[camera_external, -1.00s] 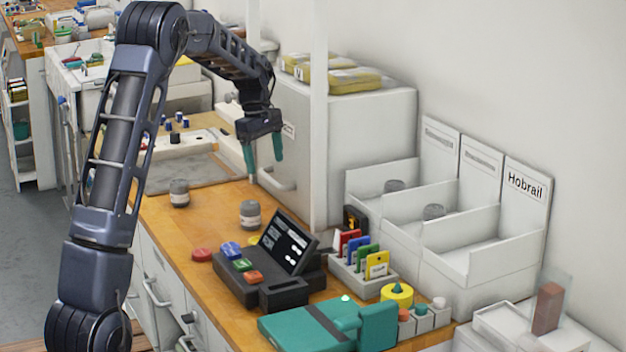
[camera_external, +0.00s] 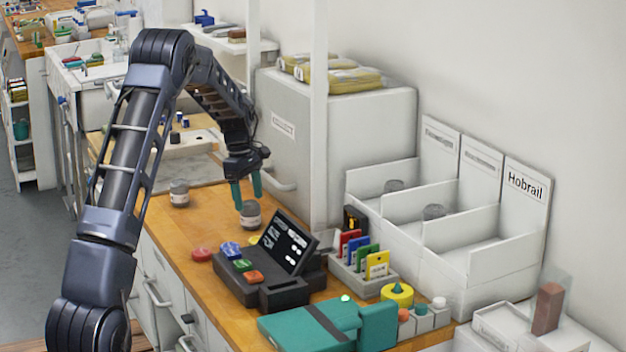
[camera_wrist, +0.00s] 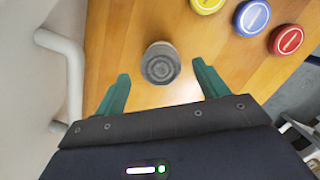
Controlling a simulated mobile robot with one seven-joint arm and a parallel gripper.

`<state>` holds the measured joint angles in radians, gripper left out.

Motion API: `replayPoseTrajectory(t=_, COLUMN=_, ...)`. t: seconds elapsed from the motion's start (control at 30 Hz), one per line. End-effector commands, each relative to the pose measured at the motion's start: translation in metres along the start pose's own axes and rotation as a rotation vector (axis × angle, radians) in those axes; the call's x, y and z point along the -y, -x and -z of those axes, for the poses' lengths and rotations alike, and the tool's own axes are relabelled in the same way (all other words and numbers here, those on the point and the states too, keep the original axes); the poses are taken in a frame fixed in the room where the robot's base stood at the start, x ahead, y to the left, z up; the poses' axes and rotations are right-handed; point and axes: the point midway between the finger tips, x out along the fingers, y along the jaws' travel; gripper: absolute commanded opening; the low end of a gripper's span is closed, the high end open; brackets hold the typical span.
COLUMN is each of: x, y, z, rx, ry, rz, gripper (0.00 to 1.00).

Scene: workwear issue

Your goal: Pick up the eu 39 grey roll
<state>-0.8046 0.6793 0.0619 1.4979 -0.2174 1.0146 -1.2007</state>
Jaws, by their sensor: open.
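A grey roll with a pale label band (camera_external: 250,216) stands upright on the wooden counter behind the till; it also shows from above in the wrist view (camera_wrist: 160,64). A second, similar roll (camera_external: 180,194) stands farther left. I cannot read a size on either. My gripper (camera_external: 248,202) is open and empty, pointing down just above the nearer roll. In the wrist view its green fingers (camera_wrist: 160,74) lie to either side of that roll, with gaps at both sides. I see no contact.
The black till (camera_external: 262,280) and red (camera_external: 201,255), blue and yellow discs lie nearby. A white cabinet with a handle (camera_external: 284,182) stands close on the right. White bins (camera_external: 470,250) stand farther right, two holding grey rolls. Bare counter lies between the two counter rolls.

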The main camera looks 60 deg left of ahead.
Motion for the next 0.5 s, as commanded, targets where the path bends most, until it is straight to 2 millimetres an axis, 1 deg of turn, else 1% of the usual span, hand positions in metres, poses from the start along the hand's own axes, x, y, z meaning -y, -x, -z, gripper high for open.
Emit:
replayPoseTrajectory(t=0.17, x=0.001, y=-0.012, z=0.000, rx=0.000, ry=-0.001, rz=0.001, gripper=0.73)
replayPoseTrajectory(t=0.4, x=0.002, y=-0.044, z=-0.001, rx=0.001, ry=-0.001, rz=0.001, gripper=0.73)
replayPoseTrajectory(t=0.5, x=0.001, y=-0.051, z=-0.001, rx=0.000, ry=-0.001, rz=0.000, gripper=0.73)
